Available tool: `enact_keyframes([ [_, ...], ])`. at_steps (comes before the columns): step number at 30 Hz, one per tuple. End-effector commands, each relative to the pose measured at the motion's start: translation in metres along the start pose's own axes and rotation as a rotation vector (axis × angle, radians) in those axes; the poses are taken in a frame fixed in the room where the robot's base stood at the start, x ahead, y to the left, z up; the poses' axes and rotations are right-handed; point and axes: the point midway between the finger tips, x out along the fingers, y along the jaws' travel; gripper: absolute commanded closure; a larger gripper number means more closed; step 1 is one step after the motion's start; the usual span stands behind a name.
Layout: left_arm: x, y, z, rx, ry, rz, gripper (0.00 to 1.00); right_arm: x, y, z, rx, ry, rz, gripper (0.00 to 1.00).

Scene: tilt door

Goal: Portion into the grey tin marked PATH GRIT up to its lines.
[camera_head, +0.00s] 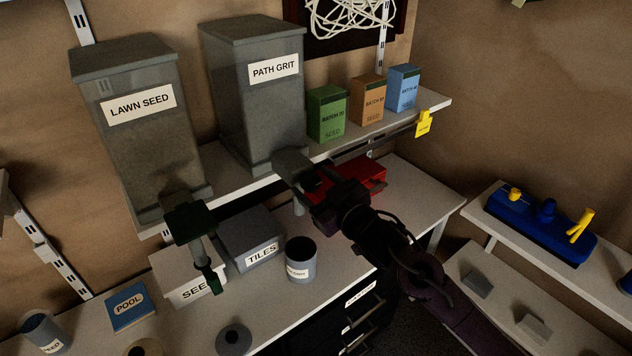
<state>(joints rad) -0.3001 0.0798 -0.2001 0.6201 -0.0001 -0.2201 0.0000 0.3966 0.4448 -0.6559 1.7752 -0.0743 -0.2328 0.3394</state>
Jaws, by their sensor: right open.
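A grey tin (300,262) stands upright on the bench below the shelf; its label is too small to read surely. A tall grey hopper (255,105) labelled PATH GRIT stands on the shelf above it. The hopper's grey spout (292,165) slopes down from its base toward the tin's side of the bench. My right gripper (315,190) is open at the spout's lower end, coming from the lower right; it covers part of the spout's outlet, and I cannot tell whether it touches. The tin's contents look dark and cannot be made out. My left gripper is not in view.
A LAWN SEED hopper (140,140) with a dark green spout end (188,222) is at left. A TILES box (252,238), a SEED box (178,270) and a red object (362,176) are near the tin. Coloured boxes (368,100) stand on the shelf.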

Motion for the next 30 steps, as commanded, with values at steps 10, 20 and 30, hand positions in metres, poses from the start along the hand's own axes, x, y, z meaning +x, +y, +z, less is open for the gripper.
enact_keyframes([
  [10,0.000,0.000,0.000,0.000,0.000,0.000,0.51,0.001,0.000,0.001,0.000,0.000,0.000,0.54],
  [20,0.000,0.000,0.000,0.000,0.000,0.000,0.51,0.000,0.000,0.000,0.002,0.000,0.000,0.84],
  [30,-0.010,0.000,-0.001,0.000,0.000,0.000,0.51,0.001,0.001,-0.001,0.104,-0.001,0.000,0.84],
])
